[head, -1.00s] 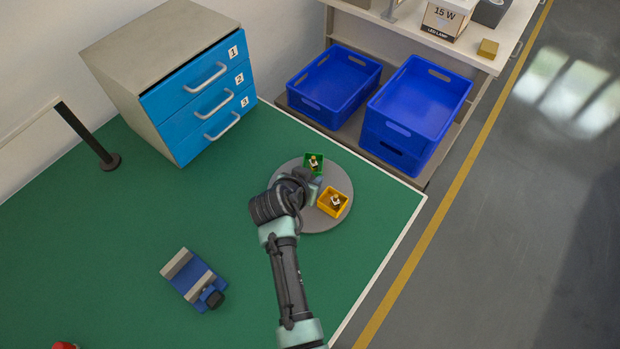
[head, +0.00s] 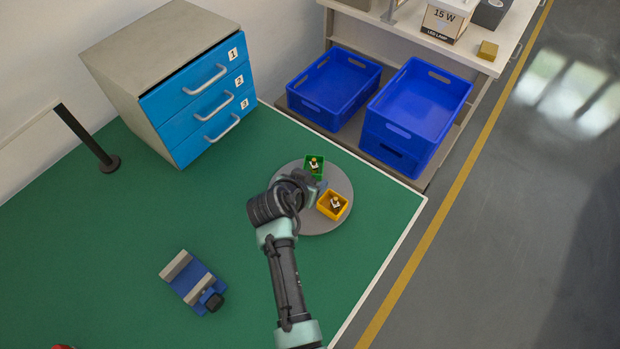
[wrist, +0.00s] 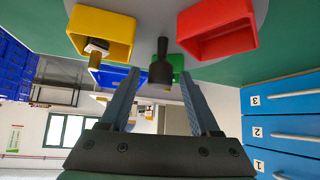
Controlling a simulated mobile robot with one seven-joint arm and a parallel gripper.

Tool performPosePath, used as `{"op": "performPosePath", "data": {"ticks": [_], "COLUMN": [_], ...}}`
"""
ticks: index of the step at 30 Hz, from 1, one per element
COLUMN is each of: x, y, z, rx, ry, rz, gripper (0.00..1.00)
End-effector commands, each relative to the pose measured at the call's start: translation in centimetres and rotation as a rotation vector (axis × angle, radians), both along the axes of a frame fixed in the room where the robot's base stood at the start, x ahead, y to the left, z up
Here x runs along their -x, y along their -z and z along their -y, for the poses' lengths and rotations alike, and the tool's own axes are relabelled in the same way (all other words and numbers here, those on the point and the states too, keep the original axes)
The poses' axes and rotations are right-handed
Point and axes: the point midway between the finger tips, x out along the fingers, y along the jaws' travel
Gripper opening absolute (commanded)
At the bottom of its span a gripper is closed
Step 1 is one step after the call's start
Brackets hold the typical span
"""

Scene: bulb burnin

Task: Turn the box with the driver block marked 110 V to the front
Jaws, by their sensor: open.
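A round grey turntable (head: 342,180) stands on the green table. In the head view a green box (head: 314,167) and a yellow box (head: 333,205) sit on it, each with a small part inside. My gripper (wrist: 160,74) is over the turntable, open, with a dark upright knob (wrist: 162,62) seen between its fingers; contact cannot be told. The wrist view also shows the yellow box (wrist: 100,30) holding a block, an apparently empty red box (wrist: 216,30), a blue box (wrist: 108,76) and part of the green box (wrist: 178,66). My arm hides the red and blue boxes in the head view. No 110 V marking is readable.
A cabinet with three blue drawers (head: 205,100) stands at the back left. A blue and grey device (head: 192,281) lies on the front left of the table, and a dark post (head: 85,137) stands at the left. Blue crates (head: 420,100) are on a shelf beyond the table edge.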

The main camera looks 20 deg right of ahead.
Motion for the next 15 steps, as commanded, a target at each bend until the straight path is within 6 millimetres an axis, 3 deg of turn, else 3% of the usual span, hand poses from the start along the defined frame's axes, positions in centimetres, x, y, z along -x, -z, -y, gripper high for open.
{"op": "performPosePath", "data": {"ticks": [7,15], "x": [0.4,2.5], "y": [-0.6,-3.5], "z": [-0.4,-2.5], "rx": [0.001,0.001], "ry": [-0.001,-0.003], "rz": [0.000,0.001], "gripper": [0.63,0.63]}}
